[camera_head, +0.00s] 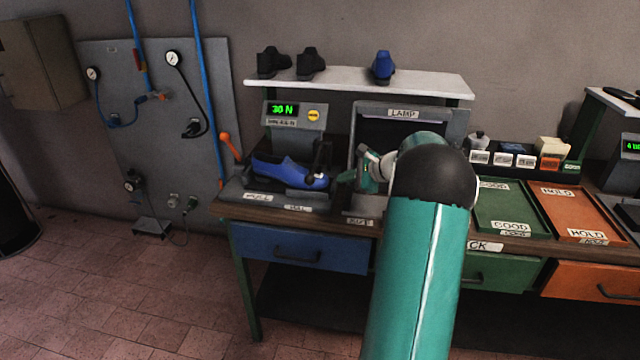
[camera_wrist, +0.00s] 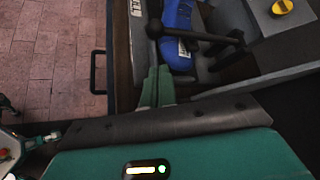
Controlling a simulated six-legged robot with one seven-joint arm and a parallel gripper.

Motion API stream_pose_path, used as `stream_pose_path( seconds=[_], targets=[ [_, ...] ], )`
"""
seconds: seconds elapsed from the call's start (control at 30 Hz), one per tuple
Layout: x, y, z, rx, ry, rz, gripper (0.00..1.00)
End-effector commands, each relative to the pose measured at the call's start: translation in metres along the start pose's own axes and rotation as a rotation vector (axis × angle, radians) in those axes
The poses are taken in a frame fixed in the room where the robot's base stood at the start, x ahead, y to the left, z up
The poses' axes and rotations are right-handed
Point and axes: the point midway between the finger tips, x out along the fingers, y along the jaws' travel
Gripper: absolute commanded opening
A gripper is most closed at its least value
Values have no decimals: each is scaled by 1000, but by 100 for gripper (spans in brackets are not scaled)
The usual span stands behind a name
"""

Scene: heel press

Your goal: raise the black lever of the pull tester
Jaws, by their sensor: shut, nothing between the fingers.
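The pull tester (camera_head: 295,115) stands on the bench with a green "30 N" display and a yellow button. A blue shoe (camera_head: 285,172) lies on its base, its front end toward my gripper; it also shows in the wrist view (camera_wrist: 177,22). The black lever (camera_wrist: 205,37) crosses over the shoe in the wrist view as a dark bar with a ball at its end. In the head view the lever (camera_head: 322,155) is small and dark at the shoe's right end. My gripper (camera_head: 343,178) is shut and empty, just right of the lever. Its fingertips (camera_wrist: 158,70) lie close to the lever's ball; contact cannot be told.
An orange-handled lever (camera_head: 229,145) stands at the tester's left. A lamp box (camera_head: 403,113) is behind my arm. A shelf (camera_head: 350,86) with shoes hangs above. Green (camera_head: 500,222) and orange (camera_head: 562,215) trays lie to the right. The floor in front is clear.

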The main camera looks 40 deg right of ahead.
Motion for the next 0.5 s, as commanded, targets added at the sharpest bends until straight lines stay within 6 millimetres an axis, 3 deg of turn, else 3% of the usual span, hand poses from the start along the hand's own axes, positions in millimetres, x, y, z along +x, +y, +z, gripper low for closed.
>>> stream_pose_path(
  seconds=[0.27,0.5],
  targets=[
    [3,1,1,-3,0,3,0],
    [34,2,1,-3,-1,6,0]
  ],
)
